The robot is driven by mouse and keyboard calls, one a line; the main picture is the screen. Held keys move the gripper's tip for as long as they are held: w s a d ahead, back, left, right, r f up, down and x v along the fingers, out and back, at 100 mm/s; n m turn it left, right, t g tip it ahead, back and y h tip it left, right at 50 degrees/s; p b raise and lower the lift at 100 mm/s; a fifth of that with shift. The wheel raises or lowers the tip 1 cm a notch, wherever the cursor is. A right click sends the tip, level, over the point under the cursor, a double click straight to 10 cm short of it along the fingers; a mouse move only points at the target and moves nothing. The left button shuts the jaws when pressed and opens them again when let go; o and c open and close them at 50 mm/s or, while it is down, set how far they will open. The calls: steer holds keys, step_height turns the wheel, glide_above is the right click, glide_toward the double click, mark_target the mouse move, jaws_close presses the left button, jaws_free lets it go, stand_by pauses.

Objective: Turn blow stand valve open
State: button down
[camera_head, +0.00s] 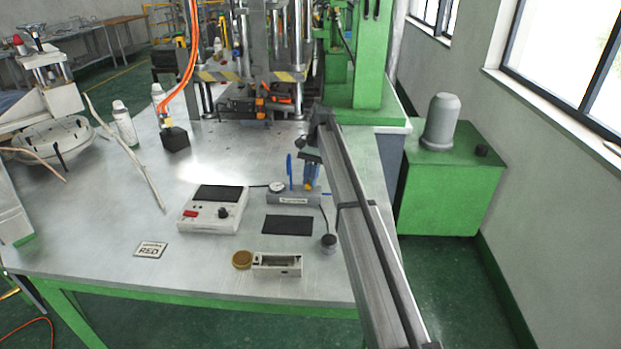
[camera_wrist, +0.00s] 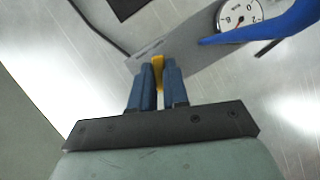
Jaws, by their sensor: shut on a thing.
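The blow stand (camera_head: 290,198) is a low grey block on the metal table, with a round white gauge (camera_head: 277,187) at its left end and an upright blue tube (camera_head: 290,171). In the wrist view the gauge (camera_wrist: 240,14) shows at the upper right, with the blue tube (camera_wrist: 262,30) crossing beside it. My gripper (camera_head: 311,180) is over the right part of the stand. In the wrist view its blue fingers (camera_wrist: 158,77) are shut on the yellow valve handle (camera_wrist: 158,64), one on each side. The fingers hide part of the handle.
A white box (camera_head: 213,210) with a red switch and a knob stands left of the stand. A black pad (camera_head: 288,225), a black knob-like piece (camera_head: 328,243), a small metal mould (camera_head: 278,266) and a brown disc (camera_head: 242,259) lie in front.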

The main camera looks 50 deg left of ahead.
stand_by(0.4)
steer(key=c, duration=1.1)
jaws_free()
steer(key=shift+w+a+r, duration=0.15)
steer(key=shift+w+r, duration=0.1)
steer(key=shift+r, duration=0.25)
steer(key=w+a, duration=0.1)
steer(key=w, duration=0.2)
steer(key=w+a, duration=0.2)
steer(key=w, duration=0.2)
steer(key=w+a, duration=0.1)
steer(key=w, duration=0.3)
steer(key=shift+a, duration=0.3)
